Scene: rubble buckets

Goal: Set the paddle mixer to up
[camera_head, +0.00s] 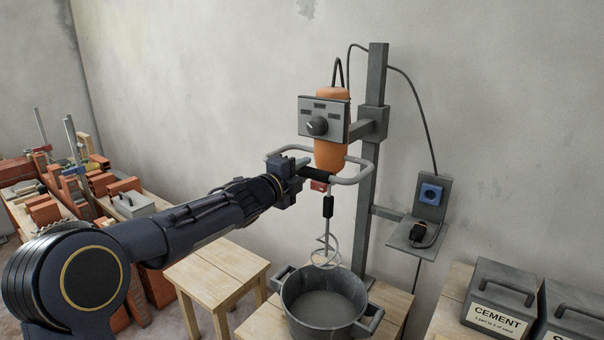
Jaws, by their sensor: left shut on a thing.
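The paddle mixer (331,152) has an orange body and a grey panel with a dark dial, and it hangs on an upright grey post (371,190). Its looped grey handle frame (357,173) surrounds the lower body. Its spiral paddle (326,248) hangs down over the grey bucket (322,304), with the paddle's lower end near the rim. My right gripper is not in view.
The bucket stands on a wooden table, with a wooden stool (217,266) to its left. A cement box (498,299) stands at the right. A shelf (418,236) with a blue socket (430,194) and dark plug is right of the post. Bricks and tools lie at far left.

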